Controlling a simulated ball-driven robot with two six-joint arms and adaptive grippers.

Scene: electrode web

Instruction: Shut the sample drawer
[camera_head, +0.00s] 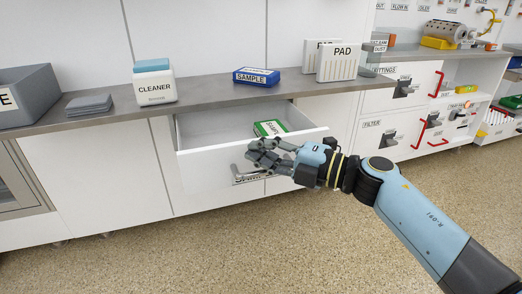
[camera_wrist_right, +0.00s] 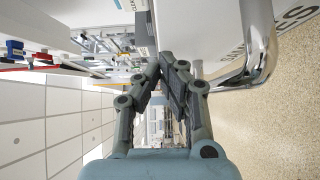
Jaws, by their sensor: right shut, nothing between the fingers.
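The sample drawer (camera_head: 210,164) is pulled out from under the counter in the head view. Its white front faces me, with a metal handle low on it that shows partly behind my gripper. The handle (camera_wrist_right: 262,50) also shows large in the right wrist view. A green and white sample box (camera_head: 270,128) lies inside the drawer. My right gripper (camera_head: 254,156) is shut and empty, in front of the drawer front near the handle. I cannot tell whether it touches the front. In the right wrist view the fingers (camera_wrist_right: 170,62) come together beside the handle. My left gripper is not in view.
The counter (camera_head: 215,95) above carries a cleaner box (camera_head: 155,88), a blue sample box (camera_head: 256,77), a pad box (camera_head: 339,63) and a grey bin (camera_head: 28,97). Red-handled cabinets (camera_head: 405,90) stand at the right. The speckled floor in front is clear.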

